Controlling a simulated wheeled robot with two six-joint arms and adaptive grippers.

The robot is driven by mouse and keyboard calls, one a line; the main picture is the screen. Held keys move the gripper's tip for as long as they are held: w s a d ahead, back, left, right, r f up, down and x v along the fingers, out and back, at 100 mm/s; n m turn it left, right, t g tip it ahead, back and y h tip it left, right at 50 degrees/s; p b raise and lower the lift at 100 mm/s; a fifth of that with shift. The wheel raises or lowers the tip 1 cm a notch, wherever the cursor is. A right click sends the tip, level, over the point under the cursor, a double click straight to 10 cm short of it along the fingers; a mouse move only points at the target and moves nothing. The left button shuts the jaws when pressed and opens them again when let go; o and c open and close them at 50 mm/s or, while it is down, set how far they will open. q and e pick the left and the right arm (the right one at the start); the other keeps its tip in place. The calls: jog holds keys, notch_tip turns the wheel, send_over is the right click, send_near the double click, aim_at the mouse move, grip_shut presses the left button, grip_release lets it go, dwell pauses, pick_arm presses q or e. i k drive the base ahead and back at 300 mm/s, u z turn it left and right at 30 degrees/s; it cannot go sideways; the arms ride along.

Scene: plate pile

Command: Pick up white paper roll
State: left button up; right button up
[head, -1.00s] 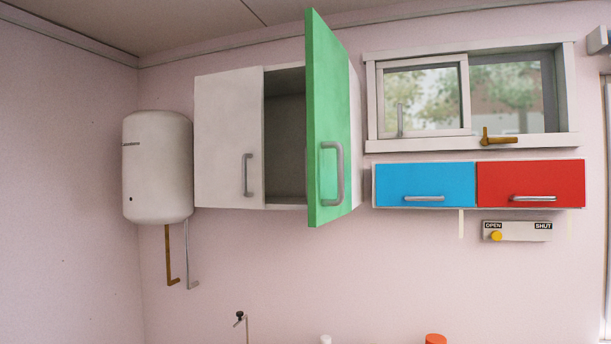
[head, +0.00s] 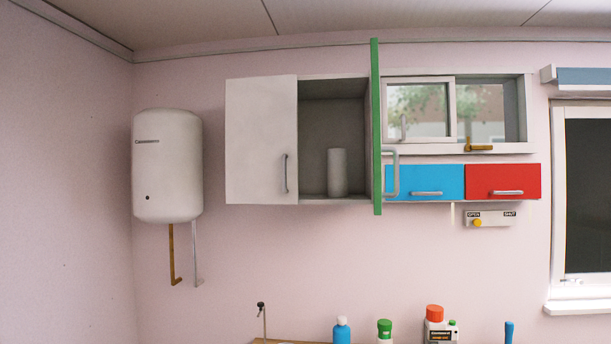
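The green cabinet door (head: 376,125) is swung open and seen nearly edge-on, just right of the roll. The white left door with a metal handle is closed. Neither of my grippers shows in the head view.
A white water heater (head: 168,165) hangs at the left with pipes below it. Blue (head: 424,181) and red (head: 503,180) drawers sit right of the green door, under a window. Several bottles, including one with an orange cap (head: 434,312), stand at the bottom edge.

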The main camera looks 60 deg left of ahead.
aim_at(337, 158)
jog(key=u, duration=1.6)
